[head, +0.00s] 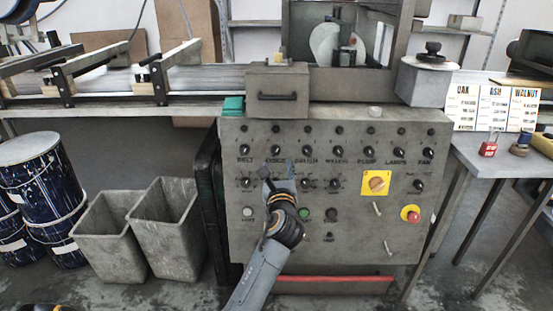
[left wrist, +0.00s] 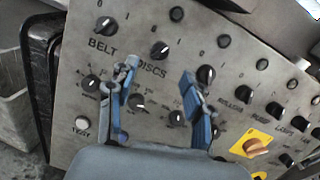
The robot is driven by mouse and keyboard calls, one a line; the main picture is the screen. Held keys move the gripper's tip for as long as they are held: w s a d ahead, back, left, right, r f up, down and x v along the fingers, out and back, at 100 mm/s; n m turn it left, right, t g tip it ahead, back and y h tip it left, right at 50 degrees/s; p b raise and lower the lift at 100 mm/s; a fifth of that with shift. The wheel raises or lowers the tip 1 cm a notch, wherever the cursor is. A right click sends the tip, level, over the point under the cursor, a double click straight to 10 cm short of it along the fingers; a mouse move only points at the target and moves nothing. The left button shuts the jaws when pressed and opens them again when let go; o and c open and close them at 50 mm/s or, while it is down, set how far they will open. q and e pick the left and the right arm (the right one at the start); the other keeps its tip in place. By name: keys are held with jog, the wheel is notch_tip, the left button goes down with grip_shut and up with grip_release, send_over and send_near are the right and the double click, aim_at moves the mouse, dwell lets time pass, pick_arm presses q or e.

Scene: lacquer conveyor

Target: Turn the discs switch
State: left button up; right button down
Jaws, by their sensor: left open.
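The discs switch (head: 275,150) is a black round knob in the top row of knobs on the grey control panel (head: 350,250), second from the left. In the left wrist view the discs switch (left wrist: 159,50) shows above its DISCS label, with a pale pointer mark; its exact setting is hard to read. My left gripper (head: 278,172) is open and empty in front of the panel, just below this knob. In the left wrist view its two blue-grey fingers (left wrist: 158,78) stand apart on either side of the DISCS label, with the knob just above the tips. My right gripper is not in view.
The belt switch (left wrist: 106,26) is left of the discs switch. A second row of knobs lies below. A yellow plate with an orange switch (head: 376,183) and a red button (head: 410,214) are to the right. Grey bins (head: 165,230) stand left of the panel.

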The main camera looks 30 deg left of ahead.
aim_at(276, 153)
pick_arm(q)
jog(key=b+x, duration=0.1)
jog(key=x, duration=0.5)
jog(key=shift+w+a+f, duration=0.1)
jog(key=shift+w, duration=0.05)
jog(key=shift+w+a, duration=0.4)
jog(key=shift+w, duration=0.1)
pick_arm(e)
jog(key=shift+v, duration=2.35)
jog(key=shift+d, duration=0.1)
pick_arm(q)
grip_shut()
